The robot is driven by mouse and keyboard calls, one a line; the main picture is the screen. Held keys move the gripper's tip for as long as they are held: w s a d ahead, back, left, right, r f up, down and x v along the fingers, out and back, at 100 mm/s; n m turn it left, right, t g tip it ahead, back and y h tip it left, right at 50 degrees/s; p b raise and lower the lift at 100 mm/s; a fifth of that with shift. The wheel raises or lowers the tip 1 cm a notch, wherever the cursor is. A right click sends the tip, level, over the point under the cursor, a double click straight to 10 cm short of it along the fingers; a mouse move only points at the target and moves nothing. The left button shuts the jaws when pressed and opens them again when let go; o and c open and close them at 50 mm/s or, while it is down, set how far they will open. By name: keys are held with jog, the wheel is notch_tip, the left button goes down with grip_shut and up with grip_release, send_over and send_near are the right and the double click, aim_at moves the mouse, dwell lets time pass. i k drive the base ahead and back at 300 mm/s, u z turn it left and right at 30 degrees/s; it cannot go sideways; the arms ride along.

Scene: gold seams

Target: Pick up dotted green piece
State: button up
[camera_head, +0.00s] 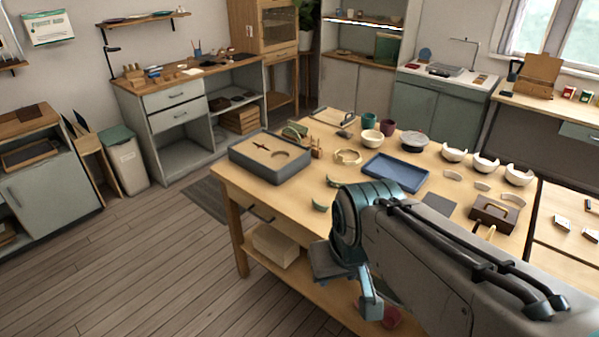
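A small curved green piece (320,206) lies near the front edge of the wooden table, just left of my arm. A second green piece (333,182) lies a little behind it, partly hidden by my arm. Both are too small for me to tell which one is dotted. My gripper (347,283) hangs low in front of the table's near edge, below and apart from both pieces.
The wooden table (229,180) holds a grey box with a light top (259,170) at left, a blue tray (395,172), a cream ring (347,156) and several white broken bowls (486,162). Wooden floor (150,260) is free at left.

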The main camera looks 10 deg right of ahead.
aim_at(336, 185)
jog(key=z, duration=0.1)
jog(key=i, duration=0.9)
jog(key=z, duration=0.45)
